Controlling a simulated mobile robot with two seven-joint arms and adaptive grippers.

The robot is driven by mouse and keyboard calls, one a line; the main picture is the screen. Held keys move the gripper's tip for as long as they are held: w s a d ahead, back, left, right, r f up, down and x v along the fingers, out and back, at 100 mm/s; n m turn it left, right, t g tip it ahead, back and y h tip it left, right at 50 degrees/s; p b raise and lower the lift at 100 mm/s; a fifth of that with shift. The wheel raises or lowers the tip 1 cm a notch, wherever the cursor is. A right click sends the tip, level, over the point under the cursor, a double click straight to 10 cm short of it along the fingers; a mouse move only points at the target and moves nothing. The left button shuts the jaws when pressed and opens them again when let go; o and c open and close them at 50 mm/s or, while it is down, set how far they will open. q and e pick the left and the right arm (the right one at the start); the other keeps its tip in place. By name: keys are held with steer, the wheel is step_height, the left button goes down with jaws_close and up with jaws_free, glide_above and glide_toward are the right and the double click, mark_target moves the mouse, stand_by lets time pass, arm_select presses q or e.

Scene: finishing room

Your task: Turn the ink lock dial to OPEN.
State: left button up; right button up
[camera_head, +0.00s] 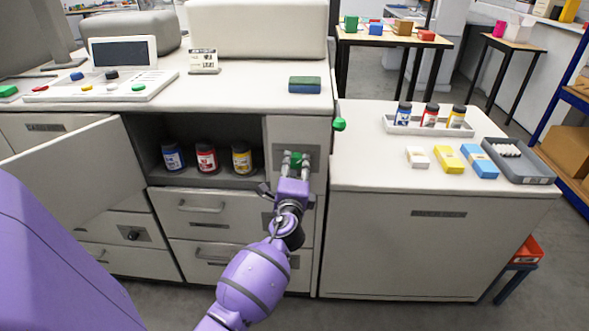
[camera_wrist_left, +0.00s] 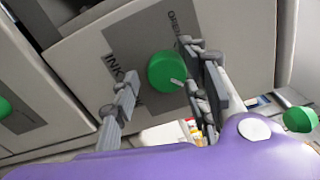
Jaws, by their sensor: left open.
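The ink lock dial (camera_head: 298,158) is a green round knob on a grey plate on the cabinet front, right of the open ink compartment. In the left wrist view the dial (camera_wrist_left: 163,70) sits on the plate with INK lettering on one side and OPEN on another. A small pale mark shows near its edge; I cannot tell which word it points to. My left gripper (camera_head: 296,162) is open with its fingers on either side of the dial. In the left wrist view its fingers (camera_wrist_left: 162,88) straddle the dial; contact is unclear. My right gripper is not in view.
Blue, red and yellow ink bottles (camera_head: 206,158) stand in the compartment, whose door (camera_head: 65,160) hangs open at left. Another green knob (camera_head: 339,124) projects near the right cabinet's corner. A bottle tray (camera_head: 400,128), blocks and a grey tray (camera_head: 520,165) are on the right cabinet.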

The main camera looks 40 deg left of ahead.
arm_select(q)
steer(key=shift+c, duration=0.5)
steer(key=c, duration=0.9)
steer(key=shift+f, duration=0.1)
